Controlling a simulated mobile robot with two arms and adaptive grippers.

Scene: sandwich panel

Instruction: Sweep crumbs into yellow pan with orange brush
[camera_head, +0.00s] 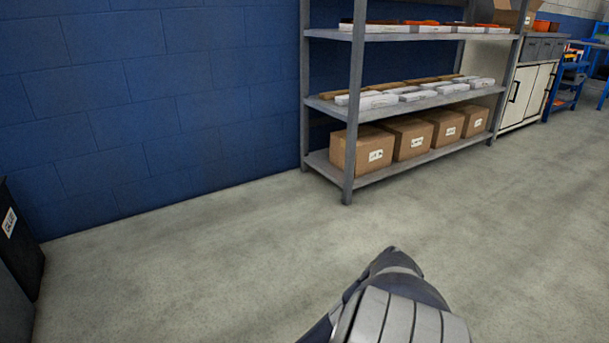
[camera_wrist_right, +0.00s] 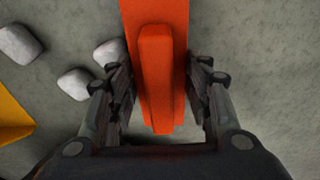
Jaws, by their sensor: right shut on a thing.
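In the right wrist view the orange brush (camera_wrist_right: 157,60) lies between the fingers of my right gripper (camera_wrist_right: 160,95), which is shut on its narrow raised part. Several pale grey crumbs, one of them a crumb (camera_wrist_right: 74,84) close to the left finger, lie on the grey floor to the left of the brush. Part of the yellow pan (camera_wrist_right: 12,115) shows at the left edge; the rest of it is cut off. The head view shows one of my arms at the bottom, but no gripper, brush, pan or crumbs. My left gripper is not in view.
In the head view a grey metal shelf (camera_head: 347,110) with cardboard boxes (camera_head: 362,150) stands against the blue wall (camera_head: 150,100). A dark bin (camera_head: 18,240) is at the left edge. White cabinets (camera_head: 527,95) stand at the back right. The floor (camera_head: 180,280) between is clear.

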